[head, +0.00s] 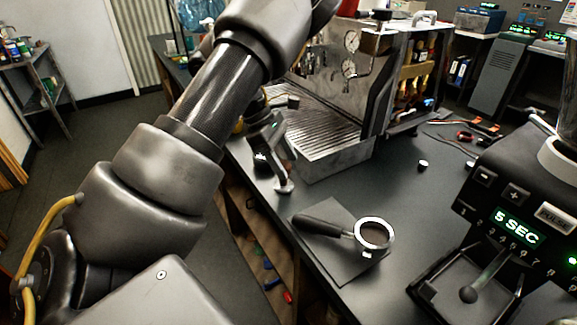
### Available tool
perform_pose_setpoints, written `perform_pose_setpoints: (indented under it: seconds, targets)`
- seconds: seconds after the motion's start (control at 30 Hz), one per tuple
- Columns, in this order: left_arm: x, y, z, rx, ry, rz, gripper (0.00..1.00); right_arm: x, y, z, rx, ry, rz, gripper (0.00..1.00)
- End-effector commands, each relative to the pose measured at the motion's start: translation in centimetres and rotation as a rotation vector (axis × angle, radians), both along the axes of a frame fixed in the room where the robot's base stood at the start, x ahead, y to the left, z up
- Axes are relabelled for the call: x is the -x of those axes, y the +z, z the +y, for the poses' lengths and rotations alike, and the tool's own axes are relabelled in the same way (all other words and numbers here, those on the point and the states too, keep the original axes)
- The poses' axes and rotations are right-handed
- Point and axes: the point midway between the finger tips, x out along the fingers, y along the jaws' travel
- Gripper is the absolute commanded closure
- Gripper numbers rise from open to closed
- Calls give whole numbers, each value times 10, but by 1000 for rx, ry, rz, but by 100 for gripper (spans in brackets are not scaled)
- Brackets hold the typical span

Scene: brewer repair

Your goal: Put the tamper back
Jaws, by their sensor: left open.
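I cannot clearly pick out the tamper in the head view; my arm covers part of the bench. A portafilter (372,234) with a dark handle and brown grounds in its basket lies on a dark square mat (346,270). My left gripper (279,152) is open at the left edge of the bench, beside the espresso machine's drip tray. One pale fingertip shows low near the bench edge; I see nothing held. My right gripper is out of view.
The espresso machine (345,150) stands behind the mat. A black grinder (520,215) reading "5 SEC" stands at the right. A small white piece (423,165) and cables (470,135) lie on the bench (400,200). The bench between mat and machine is clear.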

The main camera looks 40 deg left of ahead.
Motion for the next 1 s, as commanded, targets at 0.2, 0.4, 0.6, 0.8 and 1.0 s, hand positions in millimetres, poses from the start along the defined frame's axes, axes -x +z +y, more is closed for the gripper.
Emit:
perform_pose_setpoints:
  seconds: [0.2, 0.4, 0.6, 0.8, 1.0]
  targets:
    - [9, 43, 22, 1, 1, -6, 42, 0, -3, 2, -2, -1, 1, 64]
    - [16, 73, 37, 1, -1, -3, 42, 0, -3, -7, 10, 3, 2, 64]
    - [20, 86, 44, 1, 0, 0, 42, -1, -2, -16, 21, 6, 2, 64]
    - [20, 87, 45, 1, 0, 1, 42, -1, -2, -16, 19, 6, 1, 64]
    - [20, 87, 45, 1, 0, 1, 42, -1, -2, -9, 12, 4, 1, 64]
